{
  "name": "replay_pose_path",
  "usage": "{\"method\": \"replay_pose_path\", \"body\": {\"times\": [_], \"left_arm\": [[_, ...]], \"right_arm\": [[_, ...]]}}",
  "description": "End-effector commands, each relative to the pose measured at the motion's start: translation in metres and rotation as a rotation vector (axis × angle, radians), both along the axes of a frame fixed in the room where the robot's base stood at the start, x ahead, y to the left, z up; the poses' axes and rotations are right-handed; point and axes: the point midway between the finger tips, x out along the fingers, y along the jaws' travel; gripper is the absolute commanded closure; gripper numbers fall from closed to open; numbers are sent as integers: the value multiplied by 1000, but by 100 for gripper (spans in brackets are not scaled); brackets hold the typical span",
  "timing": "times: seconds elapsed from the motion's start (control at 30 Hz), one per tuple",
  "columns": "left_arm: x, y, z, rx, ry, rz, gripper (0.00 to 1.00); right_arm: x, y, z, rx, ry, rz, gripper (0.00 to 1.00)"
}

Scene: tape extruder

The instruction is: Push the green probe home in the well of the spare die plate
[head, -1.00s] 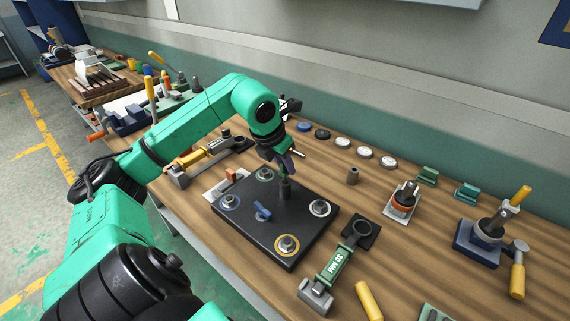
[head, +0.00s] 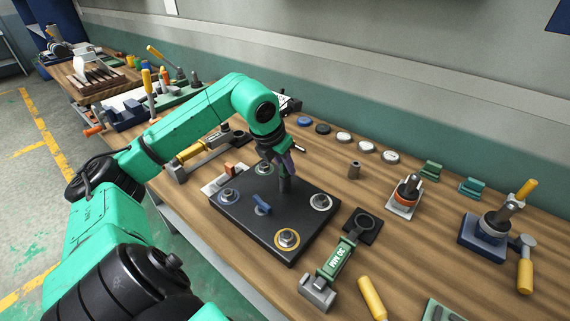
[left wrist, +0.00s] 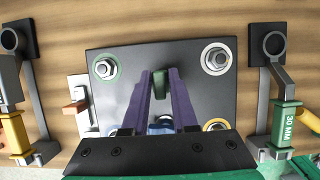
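The spare die plate (head: 240,221) is a black slab on the bench, with ringed bolts near its corners and a small blue lever (head: 262,205) in the middle. My left gripper (head: 284,170) points down right over the well. In the left wrist view its purple fingers (left wrist: 161,76) close on the green probe (left wrist: 160,83), which shows as a small green patch between the tips. The probe's lower part is hidden, so its depth in the well cannot be told. My right gripper is not in view.
A 30 MM gauge (head: 334,262) lies right of the plate, with a yellow handle (head: 372,298) near it. A clamp with a yellow handle (head: 190,152) lies at the back left.

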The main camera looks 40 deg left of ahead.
Motion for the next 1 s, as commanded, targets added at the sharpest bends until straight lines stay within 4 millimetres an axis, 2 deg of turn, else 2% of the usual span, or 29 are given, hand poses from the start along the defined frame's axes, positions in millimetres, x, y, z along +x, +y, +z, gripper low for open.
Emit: {"method": "replay_pose_path", "body": {"times": [0.03, 0.1, 0.47, 0.57, 0.7, 0.83, 1.0], "left_arm": [[0, 0, 0, 0, -1, 0, 59], [0, 0, 0, 0, 0, 0, 39], [-2, 1, 5, 2, -1, 1, 39], [-7, 1, 19, 3, -4, 2, 39], [-23, 0, 56, 6, -5, 1, 39], [-38, 0, 96, 6, -5, 2, 39], [-52, -1, 128, 2, -2, 2, 39]], "right_arm": [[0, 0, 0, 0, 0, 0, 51], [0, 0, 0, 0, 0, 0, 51], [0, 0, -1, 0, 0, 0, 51], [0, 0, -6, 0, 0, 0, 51], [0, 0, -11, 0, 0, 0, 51], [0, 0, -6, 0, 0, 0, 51], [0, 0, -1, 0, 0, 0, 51]]}}
